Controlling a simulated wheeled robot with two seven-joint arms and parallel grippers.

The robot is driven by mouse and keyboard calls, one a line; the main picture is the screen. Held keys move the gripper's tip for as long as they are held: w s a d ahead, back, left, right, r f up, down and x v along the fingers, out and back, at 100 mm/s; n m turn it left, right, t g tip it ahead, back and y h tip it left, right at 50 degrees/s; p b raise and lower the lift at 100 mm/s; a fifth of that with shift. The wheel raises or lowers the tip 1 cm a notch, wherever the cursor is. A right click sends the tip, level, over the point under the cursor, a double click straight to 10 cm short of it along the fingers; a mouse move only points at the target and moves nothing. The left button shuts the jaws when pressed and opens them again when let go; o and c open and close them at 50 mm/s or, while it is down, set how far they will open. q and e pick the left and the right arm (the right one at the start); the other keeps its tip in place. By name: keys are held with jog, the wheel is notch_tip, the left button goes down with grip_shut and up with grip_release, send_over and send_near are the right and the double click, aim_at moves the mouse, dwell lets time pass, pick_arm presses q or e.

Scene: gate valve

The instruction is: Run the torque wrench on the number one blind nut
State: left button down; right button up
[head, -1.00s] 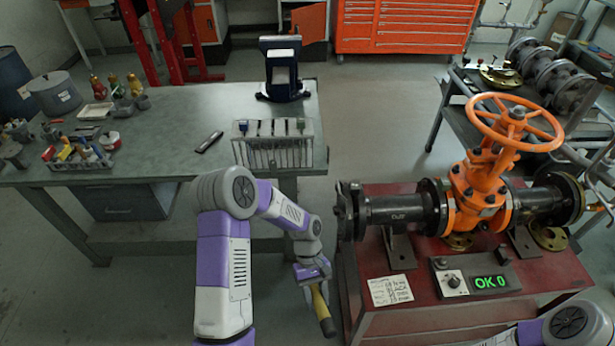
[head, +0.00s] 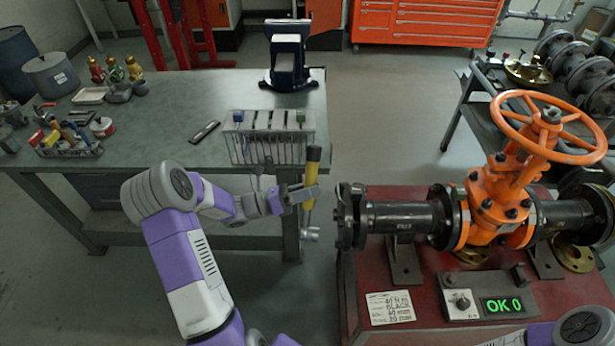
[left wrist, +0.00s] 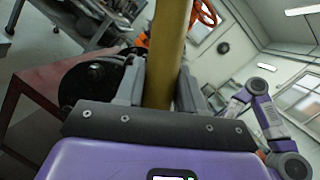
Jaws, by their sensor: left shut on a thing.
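My left gripper (head: 297,196) is shut on the torque wrench (head: 313,165), a yellow shaft with a dark upper end and a metal head at the bottom. The wrench stands nearly upright, just left of the black blind flange (head: 349,216) at the left end of the pipe, apart from it. In the left wrist view the yellow shaft (left wrist: 168,55) rises between the fingers, with the dark flange (left wrist: 92,80) behind at left. The nuts on the flange are too small to tell apart. The orange gate valve (head: 500,205) sits on the pipe. My right gripper is out of view.
A red stand (head: 420,265) carries the valve, a control box reading "OK 0" (head: 490,305) and a paper note (head: 390,307). The workbench (head: 190,100) at left holds a rack of tools (head: 268,140), a vise-like device (head: 287,60) and small parts.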

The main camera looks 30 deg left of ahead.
pick_arm(q)
jog(key=a+t, duration=0.1)
jog(key=w+a+r+n+t+y, duration=0.1)
jog(key=a, duration=0.1)
jog(key=shift+w+r+n, duration=0.1)
jog(key=shift+r+n, duration=0.05)
jog(key=shift+n, duration=0.15)
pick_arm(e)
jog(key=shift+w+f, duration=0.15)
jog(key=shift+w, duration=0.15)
pick_arm(q)
jog(key=shift+w+d+r+p, duration=0.1)
jog(key=shift+w+d+p, duration=0.4)
jog(key=shift+d, duration=0.35)
jog(key=shift+w+d+p, duration=0.4)
jog(key=shift+w+d, duration=0.1)
jog(key=shift+d, duration=0.3)
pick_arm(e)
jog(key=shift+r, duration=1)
